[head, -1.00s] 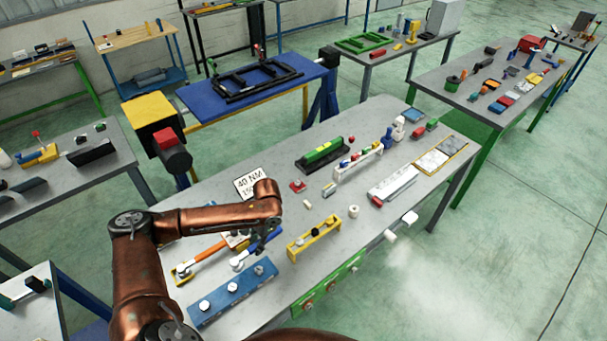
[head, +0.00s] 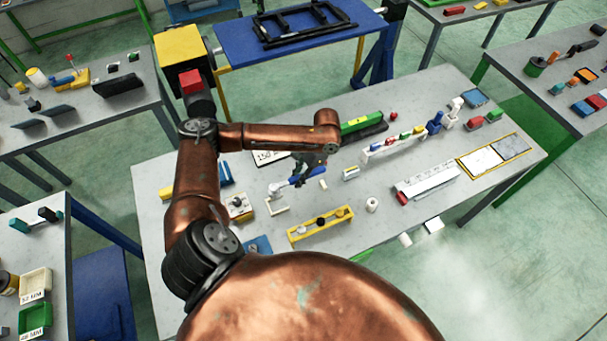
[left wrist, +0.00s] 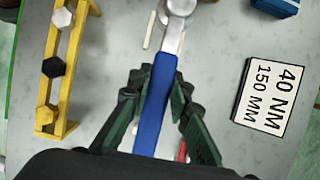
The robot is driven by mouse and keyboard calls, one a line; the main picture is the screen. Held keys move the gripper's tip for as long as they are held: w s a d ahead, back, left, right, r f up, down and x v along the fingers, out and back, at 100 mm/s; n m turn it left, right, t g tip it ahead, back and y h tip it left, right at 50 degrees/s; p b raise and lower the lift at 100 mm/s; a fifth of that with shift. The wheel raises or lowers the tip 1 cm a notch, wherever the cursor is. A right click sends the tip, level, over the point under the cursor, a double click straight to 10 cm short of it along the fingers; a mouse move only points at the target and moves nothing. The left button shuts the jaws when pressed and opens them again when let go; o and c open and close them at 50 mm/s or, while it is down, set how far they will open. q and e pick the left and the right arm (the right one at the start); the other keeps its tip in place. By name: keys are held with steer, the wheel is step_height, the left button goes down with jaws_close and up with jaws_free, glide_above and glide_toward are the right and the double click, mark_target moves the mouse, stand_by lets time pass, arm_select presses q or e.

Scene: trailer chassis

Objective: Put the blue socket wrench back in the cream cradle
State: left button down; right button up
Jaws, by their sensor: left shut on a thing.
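The blue socket wrench (left wrist: 155,105) has a blue handle and a silver head; in the head view its blue handle (head: 317,173) shows at my gripper. My left gripper (head: 306,170) is shut on the handle, with a finger on either side in the left wrist view (left wrist: 160,108). Cream pieces that look like the cradle lie close to the wrench: a bracket-shaped one (head: 277,207) and a small one (head: 323,185). In the left wrist view a cream bar (left wrist: 150,30) is left of the wrench head. I cannot tell whether the wrench touches the cradle. My right gripper is not in view.
A yellow rack (head: 304,234) with several sockets stands in front of the wrench. A sign (left wrist: 270,95) reading 40 NM, 150 MM lies beside it. A green-and-black tool (head: 362,126) is behind. A white cylinder (head: 371,205) stands to the right.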

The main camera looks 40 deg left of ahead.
arm_select(q)
steer(key=shift+s+r+p, duration=0.25)
steer(key=shift+r+p, duration=0.05)
steer(key=shift+r, duration=0.05)
steer(key=shift+w+f+p, duration=0.25)
steer(key=shift+w+p, duration=0.5)
steer(key=shift+w, duration=0.3)
steer(key=x, duration=0.2)
steer(key=shift+s+d+f+b, duration=0.15)
steer(key=shift+f+b, duration=0.15)
steer(key=shift+b, duration=0.1)
steer(key=f, duration=0.3)
steer(key=shift+w+f+b, duration=0.2)
steer(key=shift+w+b, duration=0.05)
steer(key=shift+b, duration=0.05)
steer(key=shift+s+f, duration=0.1)
steer(key=shift+f, duration=0.25)
steer(key=shift+s+f+b, duration=0.15)
steer(key=shift+f+b, duration=0.15)
steer(key=shift+f, duration=1.15)
steer(key=shift+f+b, duration=0.3)
steer(key=shift+f, duration=0.2)
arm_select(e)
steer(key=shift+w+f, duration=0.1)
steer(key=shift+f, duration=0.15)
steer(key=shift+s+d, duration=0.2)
